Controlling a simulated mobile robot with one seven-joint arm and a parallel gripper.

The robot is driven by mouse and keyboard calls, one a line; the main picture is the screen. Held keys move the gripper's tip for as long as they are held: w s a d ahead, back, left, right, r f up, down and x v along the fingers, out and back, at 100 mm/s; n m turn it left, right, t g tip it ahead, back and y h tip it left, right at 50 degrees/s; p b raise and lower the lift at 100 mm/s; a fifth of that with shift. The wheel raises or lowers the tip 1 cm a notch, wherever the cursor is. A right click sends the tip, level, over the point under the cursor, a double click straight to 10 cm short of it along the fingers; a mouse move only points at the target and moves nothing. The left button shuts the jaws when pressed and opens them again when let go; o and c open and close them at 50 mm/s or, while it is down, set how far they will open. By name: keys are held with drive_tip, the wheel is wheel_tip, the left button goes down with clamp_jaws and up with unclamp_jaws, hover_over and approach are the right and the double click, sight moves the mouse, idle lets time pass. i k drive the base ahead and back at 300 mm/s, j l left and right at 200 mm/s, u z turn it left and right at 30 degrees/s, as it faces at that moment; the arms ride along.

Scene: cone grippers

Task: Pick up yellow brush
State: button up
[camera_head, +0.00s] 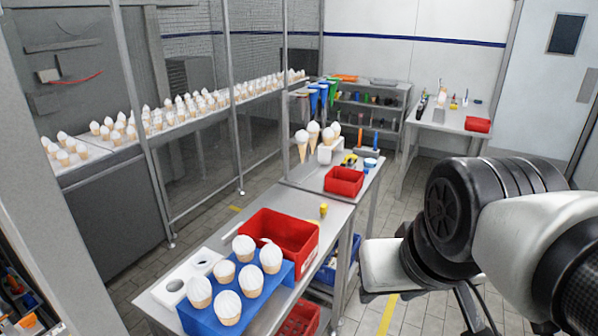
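A small yellow object (323,210) stands on the near metal table, just right of a red bin; it is too small to tell whether it is the yellow brush. Another yellow item with dark parts (349,160) lies on the farther table section behind a smaller red bin, and its shape is also unclear. My arm fills the lower right of the view, to the right of the tables and apart from both yellow items. I cannot make out my gripper's fingers.
The near table (340,222) holds a large red bin (283,238) and a blue tray (287,283) of white-topped cones. A smaller red bin (344,181) sits behind. Blue and red crates are underneath. A glazed partition stands left; tiled floor is free between the tables and far bench (455,122).

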sight(323, 208)
drive_tip(key=k, duration=0.4)
drive_tip(key=k+u, duration=0.1)
drive_tip(key=u, duration=0.65)
drive_tip(key=k+j+u, duration=0.1)
drive_tip(key=u, duration=0.3)
drive_tip(key=i+l+u, duration=0.2)
drive_tip(key=l, duration=0.2)
drive_tip(key=l+u, duration=0.25)
drive_tip(key=l, duration=0.15)
drive_tip(key=i+l, duration=0.1)
drive_tip(key=l, duration=0.4)
drive_tip(key=i+l, duration=0.1)
drive_tip(key=l, duration=0.35)
drive_tip(key=i+l, duration=0.1)
drive_tip(key=l, duration=0.4)
drive_tip(key=i+l, duration=0.1)
drive_tip(key=l, duration=0.9)
drive_tip(key=i+l, duration=0.15)
drive_tip(key=l, duration=0.3)
drive_tip(key=i+l, duration=0.1)
drive_tip(key=l, duration=0.4)
drive_tip(key=i+l, duration=0.1)
drive_tip(key=l, duration=0.4)
